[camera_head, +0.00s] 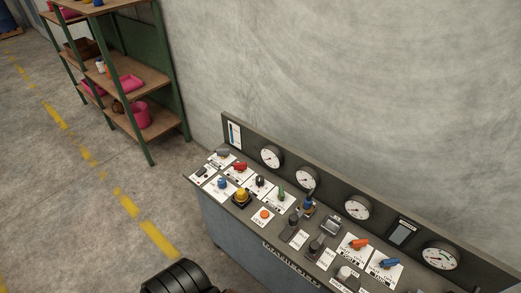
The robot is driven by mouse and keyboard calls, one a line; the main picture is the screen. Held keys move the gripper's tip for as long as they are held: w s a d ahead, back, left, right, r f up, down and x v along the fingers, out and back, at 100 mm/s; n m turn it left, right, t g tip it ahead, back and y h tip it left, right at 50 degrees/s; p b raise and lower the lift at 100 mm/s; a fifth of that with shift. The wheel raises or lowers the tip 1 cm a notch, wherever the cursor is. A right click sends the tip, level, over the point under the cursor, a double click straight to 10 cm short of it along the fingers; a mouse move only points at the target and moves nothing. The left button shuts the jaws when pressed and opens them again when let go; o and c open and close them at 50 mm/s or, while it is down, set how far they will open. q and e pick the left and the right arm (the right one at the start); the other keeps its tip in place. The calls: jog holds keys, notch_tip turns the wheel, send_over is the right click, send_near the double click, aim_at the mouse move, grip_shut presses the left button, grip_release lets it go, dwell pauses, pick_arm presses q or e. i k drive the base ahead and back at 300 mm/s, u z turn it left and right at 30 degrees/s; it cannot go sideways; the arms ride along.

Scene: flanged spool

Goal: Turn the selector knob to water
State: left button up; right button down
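A control panel (250,232) stands against the wall at the lower right, with several coloured knobs and switches on white label plates. Selector-like handles include a red one (240,166), a grey one (222,152), an orange one (360,243) and a blue one (389,263). The labels are too small to read, so I cannot tell which knob has a water position. Neither of my grippers is in view, and no hand touches the panel.
Several round gauges, one of them (271,157), line the panel's upright back. A green-framed shelf (148,77) with pink items stands at the upper left. A yellow dashed line (127,203) crosses the open floor. A black ribbed rounded part shows at the bottom edge.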

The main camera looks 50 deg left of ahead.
aim_at(221, 181)
jog(key=u, duration=1)
